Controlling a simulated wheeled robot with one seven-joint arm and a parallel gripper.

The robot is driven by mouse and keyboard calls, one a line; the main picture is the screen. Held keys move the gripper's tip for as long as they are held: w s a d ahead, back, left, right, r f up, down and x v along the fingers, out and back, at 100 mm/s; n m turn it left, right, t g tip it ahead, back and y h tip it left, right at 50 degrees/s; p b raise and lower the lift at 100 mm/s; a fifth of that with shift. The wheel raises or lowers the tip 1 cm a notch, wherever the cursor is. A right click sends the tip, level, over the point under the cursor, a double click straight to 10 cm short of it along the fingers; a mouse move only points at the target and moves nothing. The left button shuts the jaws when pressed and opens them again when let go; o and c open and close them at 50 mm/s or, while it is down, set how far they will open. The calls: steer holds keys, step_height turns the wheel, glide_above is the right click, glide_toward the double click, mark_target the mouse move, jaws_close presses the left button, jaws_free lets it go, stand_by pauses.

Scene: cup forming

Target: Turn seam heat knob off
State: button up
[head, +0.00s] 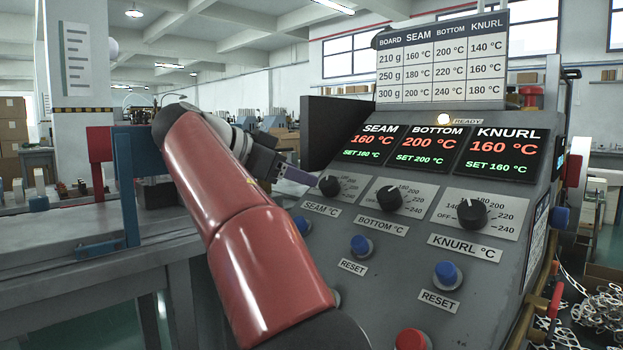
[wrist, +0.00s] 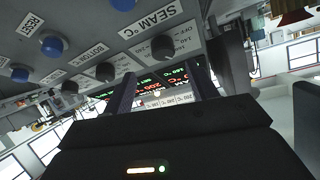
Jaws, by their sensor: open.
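The seam heat knob (head: 329,185) is a black dial at the left of the sloped panel, above the label SEAM °C. Its display (head: 373,142) reads 160 °C, SET 180 °C. My gripper (head: 310,178) is just left of the knob, its jaws pointing at it; I cannot tell whether they touch. In the wrist view, which is upside down, the knob (wrist: 163,46) shows beyond the open fingers of my gripper (wrist: 163,73), with nothing held between them. The knob's pointer is too small to read.
The bottom knob (head: 389,198) and knurl knob (head: 472,214) sit to the right. Blue reset buttons (head: 361,245) and a red button (head: 411,340) are below. A dark side plate (head: 335,130) stands behind the gripper. A grey bench (head: 70,265) is at the left.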

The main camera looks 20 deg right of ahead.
mark_target(325, 183)
steer(key=shift+w+d+f, duration=0.1)
steer(key=shift+w+d, duration=0.15)
steer(key=shift+w, duration=0.1)
steer(key=b+x, duration=0.1)
steer(key=x, duration=0.6)
steer(key=c, duration=1)
